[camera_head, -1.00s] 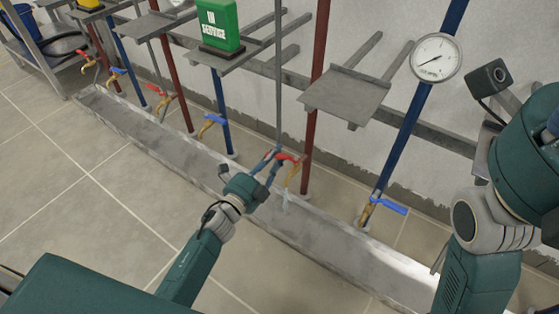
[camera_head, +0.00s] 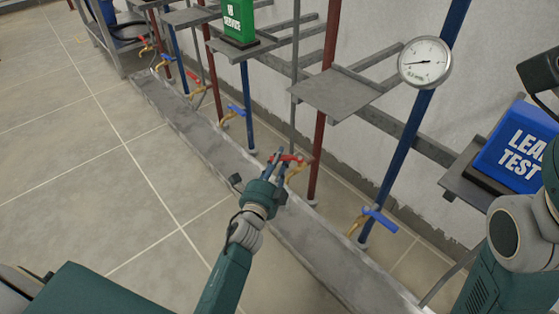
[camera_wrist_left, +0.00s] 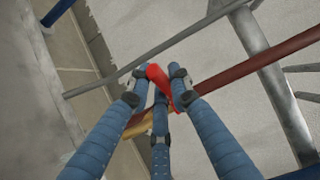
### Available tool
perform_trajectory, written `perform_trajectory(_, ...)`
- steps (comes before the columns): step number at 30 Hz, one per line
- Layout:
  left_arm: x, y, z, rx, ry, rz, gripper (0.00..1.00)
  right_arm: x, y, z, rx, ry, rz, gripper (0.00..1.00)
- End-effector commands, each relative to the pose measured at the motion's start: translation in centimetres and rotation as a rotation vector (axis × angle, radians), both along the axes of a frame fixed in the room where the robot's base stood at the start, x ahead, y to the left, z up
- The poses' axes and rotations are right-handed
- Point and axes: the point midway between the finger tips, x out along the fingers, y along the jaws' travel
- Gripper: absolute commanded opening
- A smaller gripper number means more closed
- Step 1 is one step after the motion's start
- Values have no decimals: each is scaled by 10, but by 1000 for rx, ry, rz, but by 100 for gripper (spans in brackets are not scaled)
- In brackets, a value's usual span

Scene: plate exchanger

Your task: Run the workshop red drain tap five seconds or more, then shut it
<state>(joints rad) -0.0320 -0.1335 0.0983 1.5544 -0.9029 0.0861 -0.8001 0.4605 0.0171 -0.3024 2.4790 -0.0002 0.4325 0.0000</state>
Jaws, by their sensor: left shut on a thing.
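The red drain tap, a brass valve with a red lever handle (camera_head: 294,158), sits low on a dark red pipe (camera_head: 322,120) above the trough. My left gripper (camera_head: 278,160) reaches it from the front and is shut on the red handle. In the left wrist view the blue fingers close around the red handle (camera_wrist_left: 160,82), with the brass body (camera_wrist_left: 136,128) partly behind them. No water stream shows at the tap now, but the gripper hides part of the area below it. My right gripper is out of view; only parts of my right arm show at the right.
A long grey trough (camera_head: 325,258) runs along the wall below the taps. A blue-handled tap (camera_head: 380,220) is to the right, another (camera_head: 236,111) to the left. A grey shelf (camera_head: 335,92), a gauge (camera_head: 425,62) and a blue "LEAK TEST" sign (camera_head: 518,145) are above.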

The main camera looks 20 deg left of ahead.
Motion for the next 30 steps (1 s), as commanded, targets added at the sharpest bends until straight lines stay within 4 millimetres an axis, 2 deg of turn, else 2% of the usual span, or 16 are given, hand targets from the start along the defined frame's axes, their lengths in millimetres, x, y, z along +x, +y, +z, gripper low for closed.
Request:
perform_trajectory(8, -1, 0, -2, -1, 4, 1, 0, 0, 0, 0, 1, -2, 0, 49)
perform_trajectory(9, -1, 0, -2, -1, 4, 1, 21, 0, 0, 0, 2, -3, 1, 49)
perform_trajectory(12, -1, 0, -2, -1, 4, 1, 40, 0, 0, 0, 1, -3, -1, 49)
perform_trajectory(22, -3, 0, -1, 0, 2, 1, 40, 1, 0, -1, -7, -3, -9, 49)
perform_trajectory(26, -19, 0, -2, -1, 4, 1, 40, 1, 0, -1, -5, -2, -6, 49)
perform_trajectory(30, -44, -1, -2, -2, 4, 1, 40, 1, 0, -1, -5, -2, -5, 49)
